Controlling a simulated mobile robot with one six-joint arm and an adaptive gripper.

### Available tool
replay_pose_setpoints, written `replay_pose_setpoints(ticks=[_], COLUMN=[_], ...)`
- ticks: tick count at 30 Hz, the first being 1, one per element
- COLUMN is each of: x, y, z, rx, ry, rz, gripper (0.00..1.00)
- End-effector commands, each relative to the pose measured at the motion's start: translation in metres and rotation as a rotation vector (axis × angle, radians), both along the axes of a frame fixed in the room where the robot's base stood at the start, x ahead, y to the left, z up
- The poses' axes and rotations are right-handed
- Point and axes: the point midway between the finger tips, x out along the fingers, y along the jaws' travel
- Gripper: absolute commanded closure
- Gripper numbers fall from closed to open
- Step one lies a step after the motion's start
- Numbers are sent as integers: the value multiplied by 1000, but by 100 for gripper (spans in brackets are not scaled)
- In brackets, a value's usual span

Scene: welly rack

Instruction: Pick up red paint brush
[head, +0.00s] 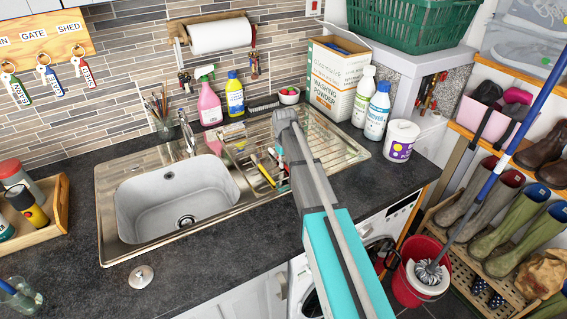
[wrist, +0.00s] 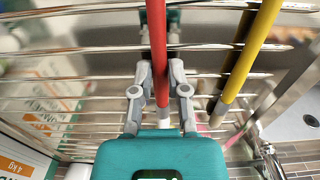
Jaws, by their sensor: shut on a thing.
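The red paint brush (wrist: 158,40) shows in the wrist view as a long red handle running up the picture between my fingers, with a paler part near my palm. My gripper (wrist: 160,82) is shut on it, one grey finger on each side. In the head view my arm covers most of the gripper and I cannot make out the red brush there. A yellow-handled brush (wrist: 247,55) lies to the right of it in the wrist view, apart from my fingers. Both are over the ridged metal drainboard (head: 330,153); whether the red one touches it I cannot tell.
The sink basin (head: 170,205) is left of the drainboard. A washing powder box (head: 338,85), white bottles (head: 377,112) and a white tub (head: 401,140) stand behind and right. A pink spray bottle (head: 209,105) and a jar of brushes (head: 163,125) stand at the back.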

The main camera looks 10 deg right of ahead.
Motion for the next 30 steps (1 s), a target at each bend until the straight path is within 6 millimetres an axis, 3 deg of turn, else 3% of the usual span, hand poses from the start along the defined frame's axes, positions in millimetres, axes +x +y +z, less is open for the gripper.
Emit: replay_pose_setpoints(ticks=[12,28,30], x=[0,-55,-75], y=[0,1,1], z=[34,95,101], rx=[0,0,0], ry=[1,1,1], rz=[0,0,0], gripper=[100,100,100])
